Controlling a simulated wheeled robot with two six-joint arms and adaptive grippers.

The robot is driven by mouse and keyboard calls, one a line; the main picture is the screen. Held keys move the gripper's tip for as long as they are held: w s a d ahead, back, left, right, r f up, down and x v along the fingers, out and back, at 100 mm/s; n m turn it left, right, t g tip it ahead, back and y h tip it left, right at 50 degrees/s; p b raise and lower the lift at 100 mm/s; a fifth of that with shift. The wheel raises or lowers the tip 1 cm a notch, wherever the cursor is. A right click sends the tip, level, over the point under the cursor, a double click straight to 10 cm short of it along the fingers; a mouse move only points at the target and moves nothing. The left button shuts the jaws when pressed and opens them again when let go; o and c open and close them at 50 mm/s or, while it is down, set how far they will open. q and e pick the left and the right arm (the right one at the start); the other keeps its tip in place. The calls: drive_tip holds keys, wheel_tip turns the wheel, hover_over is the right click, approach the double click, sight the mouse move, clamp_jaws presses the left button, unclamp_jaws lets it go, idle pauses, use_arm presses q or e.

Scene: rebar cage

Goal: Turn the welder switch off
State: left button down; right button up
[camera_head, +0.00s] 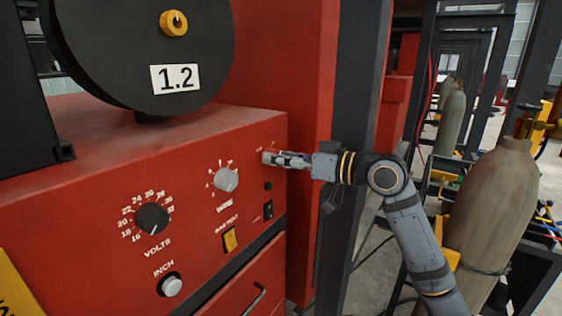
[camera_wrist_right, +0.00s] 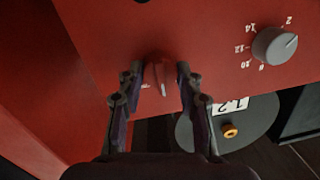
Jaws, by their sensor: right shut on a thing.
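The red welder (camera_head: 120,145) fills the left of the head view. Its switch (camera_wrist_right: 153,76) is a small red knob with a light pointer mark on the front panel, seen in the right wrist view. In the head view it is mostly hidden behind my fingers. My right gripper (camera_head: 272,157) reaches the upper right of the panel from the right. In the wrist view my right gripper (camera_wrist_right: 158,80) has a finger on each side of the switch and is shut on it. My left gripper is not in view.
A grey wire knob (camera_head: 226,179) sits left of my right gripper. A black volts knob (camera_head: 152,219), a yellow rocker (camera_head: 230,239) and an inch button (camera_head: 172,285) are lower. A dark post (camera_head: 352,130) stands behind my wrist; a gas cylinder (camera_head: 495,210) stands right.

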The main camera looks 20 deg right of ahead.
drive_tip(key=shift+a+n+h+b, duration=0.1)
drive_tip(key=shift+n+h+b, duration=0.45)
drive_tip(key=shift+n, duration=3.65)
drive_tip(key=o, duration=1.2)
